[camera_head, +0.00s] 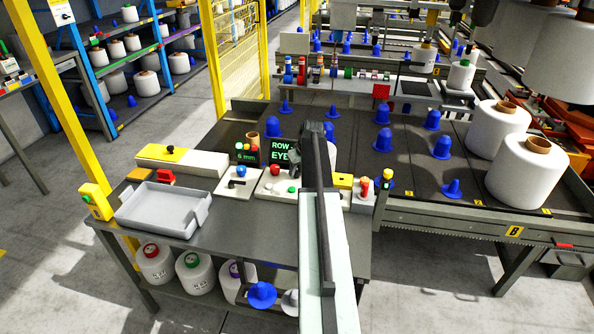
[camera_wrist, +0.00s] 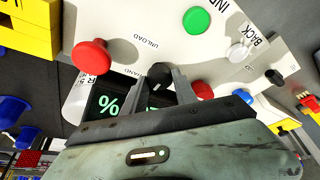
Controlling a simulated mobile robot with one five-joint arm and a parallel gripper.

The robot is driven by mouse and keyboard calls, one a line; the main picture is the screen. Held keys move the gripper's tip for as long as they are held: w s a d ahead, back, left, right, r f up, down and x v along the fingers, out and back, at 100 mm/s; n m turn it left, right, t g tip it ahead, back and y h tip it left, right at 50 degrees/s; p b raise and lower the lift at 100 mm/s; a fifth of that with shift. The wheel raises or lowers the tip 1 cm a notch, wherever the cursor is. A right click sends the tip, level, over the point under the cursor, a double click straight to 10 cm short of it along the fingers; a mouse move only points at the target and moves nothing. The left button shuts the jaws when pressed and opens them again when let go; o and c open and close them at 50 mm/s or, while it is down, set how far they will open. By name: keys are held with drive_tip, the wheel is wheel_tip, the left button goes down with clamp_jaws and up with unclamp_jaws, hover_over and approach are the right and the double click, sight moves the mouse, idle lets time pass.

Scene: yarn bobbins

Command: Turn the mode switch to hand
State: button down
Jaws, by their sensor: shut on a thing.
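In the wrist view, a black knob (camera_wrist: 160,74) sits on a white panel (camera_wrist: 135,20), beside the printed words UNLOAD and HAND. I take it as the mode switch. My gripper (camera_wrist: 163,81) has its two grey fingers on either side of the knob and is shut on it. The fingers partly cover the knob, so which label it points at cannot be told. In the head view my gripper (camera_head: 298,163) is over the white panel (camera_head: 271,188) on the bench, and my arm hides the knob.
Close to the fingers are a red mushroom button (camera_wrist: 92,56), a green button (camera_wrist: 197,19), a smaller red button (camera_wrist: 202,90), a white knob (camera_wrist: 238,52) and another black knob (camera_wrist: 272,77). A grey tray (camera_head: 163,208) stands left on the bench. A green-lettered display (camera_head: 281,152) stands behind the panel.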

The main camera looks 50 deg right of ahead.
drive_tip(key=m+h, duration=0.1)
drive_tip(key=m, duration=0.3)
drive_tip(key=shift+a+g, duration=0.15)
drive_tip(key=shift+g, duration=0.25)
drive_tip(key=shift+m+g+h, duration=0.6)
drive_tip(key=shift+m+h, duration=0.1)
drive_tip(key=shift+m, duration=1.5)
drive_tip(key=c, duration=1)
unclamp_jaws()
